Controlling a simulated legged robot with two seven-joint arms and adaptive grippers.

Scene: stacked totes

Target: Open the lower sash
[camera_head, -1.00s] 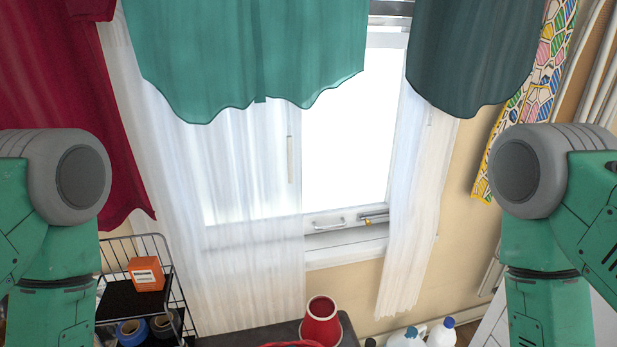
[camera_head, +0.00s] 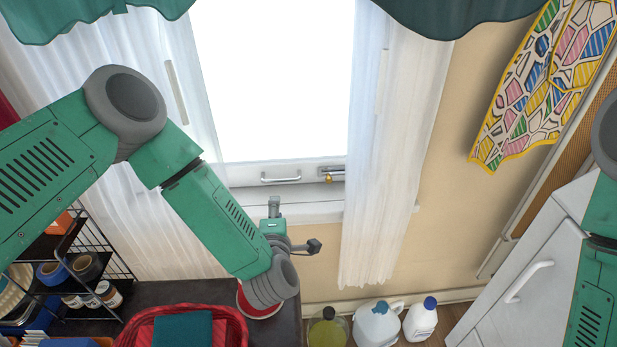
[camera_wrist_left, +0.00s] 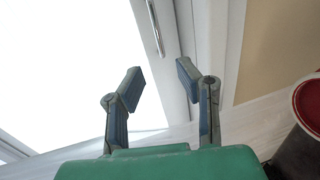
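The lower sash (camera_head: 247,174) of the window is down on its sill, with bright glass above its white bottom rail. A silver bar handle (camera_head: 281,180) is fixed on that rail; it also shows in the left wrist view (camera_wrist_left: 155,28). A small brass-coloured latch (camera_head: 330,176) sits right of the handle. My left gripper (camera_head: 294,228) is below and in front of the handle, apart from it. In the left wrist view its fingers (camera_wrist_left: 160,76) are spread, with nothing between them, and the handle lies beyond the fingertips. My right gripper is out of view.
White sheer curtains (camera_head: 395,170) hang on both sides of the window. Below are a red basket (camera_head: 238,330) on a dark surface and a red object (camera_head: 258,306) partly behind my left arm. Bottles (camera_head: 421,318) stand on the floor. A wire rack (camera_head: 105,262) is at left, a white cabinet (camera_head: 540,240) at right.

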